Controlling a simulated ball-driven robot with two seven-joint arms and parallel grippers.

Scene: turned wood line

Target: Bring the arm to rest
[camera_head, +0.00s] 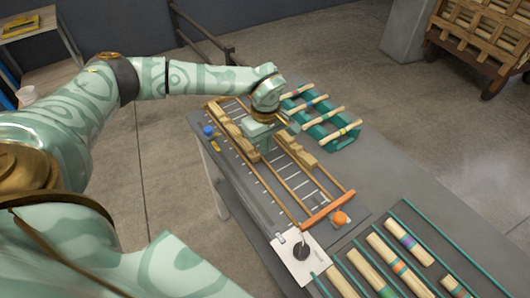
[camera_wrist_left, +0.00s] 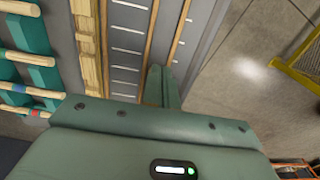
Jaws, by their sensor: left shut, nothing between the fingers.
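My left arm reaches in from the left in the head view. Its gripper (camera_head: 264,148) points down over the slatted wooden frame on the table. In the left wrist view the gripper (camera_wrist_left: 160,88) shows its fingers together with nothing between them, above the marked grey board. I cannot tell how high the fingertips are above the frame (camera_head: 290,185). My right gripper is in neither view.
A green rack (camera_head: 330,136) holding several banded wooden rods stands just right of the gripper. More turned pieces (camera_head: 400,268) lie between green rails at the near right. A white plate (camera_head: 293,262) and an orange knob (camera_head: 340,218) are nearer. The grey table (camera_head: 385,172) is bare beyond the rack's near end.

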